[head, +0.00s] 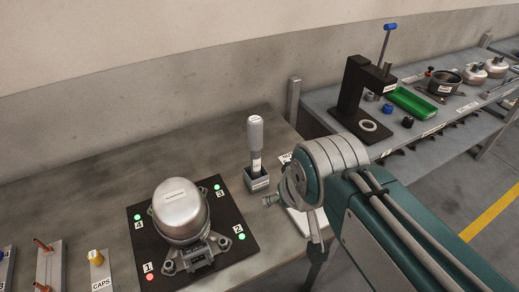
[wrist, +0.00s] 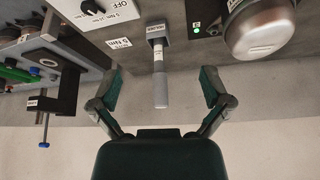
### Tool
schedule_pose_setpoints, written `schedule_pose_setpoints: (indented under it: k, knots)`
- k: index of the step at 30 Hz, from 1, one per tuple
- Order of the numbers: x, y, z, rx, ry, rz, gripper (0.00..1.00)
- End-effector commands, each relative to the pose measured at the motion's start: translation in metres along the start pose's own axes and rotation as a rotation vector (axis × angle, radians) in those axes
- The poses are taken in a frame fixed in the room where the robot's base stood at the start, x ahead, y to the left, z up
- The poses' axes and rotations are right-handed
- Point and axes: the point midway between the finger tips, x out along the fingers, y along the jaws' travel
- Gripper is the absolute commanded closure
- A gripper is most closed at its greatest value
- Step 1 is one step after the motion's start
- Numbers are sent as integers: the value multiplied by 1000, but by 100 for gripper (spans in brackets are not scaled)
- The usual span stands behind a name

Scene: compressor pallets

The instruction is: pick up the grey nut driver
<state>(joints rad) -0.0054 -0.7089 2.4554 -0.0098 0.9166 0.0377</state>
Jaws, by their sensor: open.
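The grey nut driver (head: 255,140) stands upright in a small dark holder (head: 256,180) on the bench, right of the compressor in the head view. In the wrist view the nut driver (wrist: 160,80) lies between my fingers, its grey handle pointing toward my palm and its other end in the holder (wrist: 159,35). My gripper (wrist: 160,85) is open, with one finger on each side of the driver and neither touching it.
A silver compressor (head: 181,210) sits on a black plate (head: 140,245) with numbered lights, left of the holder. A black press (head: 352,95) and green tray (head: 412,101) stand on the shelf at the back right. Posts with caps (head: 97,262) stand at front left.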

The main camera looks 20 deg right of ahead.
Motion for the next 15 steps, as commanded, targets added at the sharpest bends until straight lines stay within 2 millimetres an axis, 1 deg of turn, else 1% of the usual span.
schedule_pose_setpoints:
  k: [8,15]
  knots:
    - [-2,0,-14,27,-15,7,2]
    - [-5,-1,-37,72,-37,20,2]
